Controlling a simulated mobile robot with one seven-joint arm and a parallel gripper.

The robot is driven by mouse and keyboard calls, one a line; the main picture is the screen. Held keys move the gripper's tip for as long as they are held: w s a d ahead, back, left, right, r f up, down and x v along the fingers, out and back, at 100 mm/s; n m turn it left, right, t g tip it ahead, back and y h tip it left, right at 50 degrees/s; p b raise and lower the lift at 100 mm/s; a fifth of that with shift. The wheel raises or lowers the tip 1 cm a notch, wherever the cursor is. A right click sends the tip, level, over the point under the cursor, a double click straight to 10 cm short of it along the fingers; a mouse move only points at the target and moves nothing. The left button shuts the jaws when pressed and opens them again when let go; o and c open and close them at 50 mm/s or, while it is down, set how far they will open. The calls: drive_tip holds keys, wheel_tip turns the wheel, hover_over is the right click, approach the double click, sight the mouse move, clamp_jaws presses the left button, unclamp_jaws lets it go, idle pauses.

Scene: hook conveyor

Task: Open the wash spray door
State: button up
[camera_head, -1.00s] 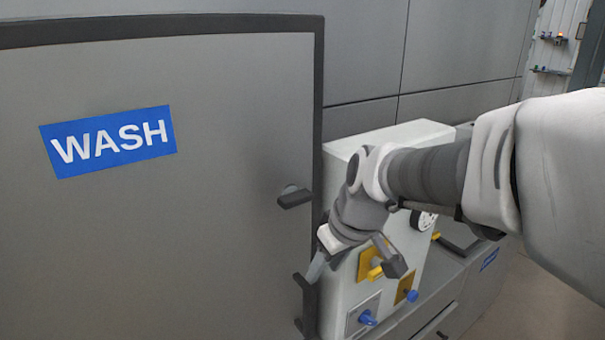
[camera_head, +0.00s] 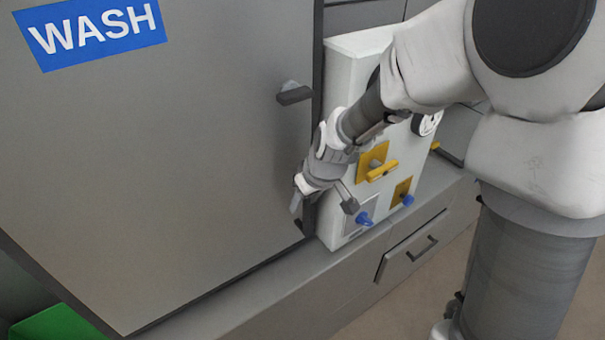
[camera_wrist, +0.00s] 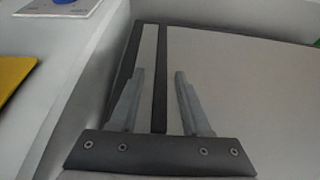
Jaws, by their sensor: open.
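The grey wash door (camera_head: 170,170) with a blue WASH label (camera_head: 95,30) fills the left of the head view and looks closed. A dark latch-like piece (camera_head: 294,95) sticks out near its right edge. A dark handle (camera_head: 307,224) lower on that edge is partly hidden behind my gripper (camera_head: 298,204). My gripper is open at the door's lower right edge. In the wrist view, the fingers of my gripper (camera_wrist: 160,72) stand apart on either side of a dark strip (camera_wrist: 161,60). I cannot tell whether they touch it.
A white control box (camera_head: 350,75) stands just right of the door, close to my gripper. It has yellow levers (camera_head: 378,168), blue knobs (camera_head: 364,219) and a round dial (camera_head: 428,122). Below is a grey ledge with a drawer (camera_head: 412,245). Floor is clear at lower right.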

drive_tip(key=shift+x, duration=0.85)
clamp_jaws()
idle(0.9)
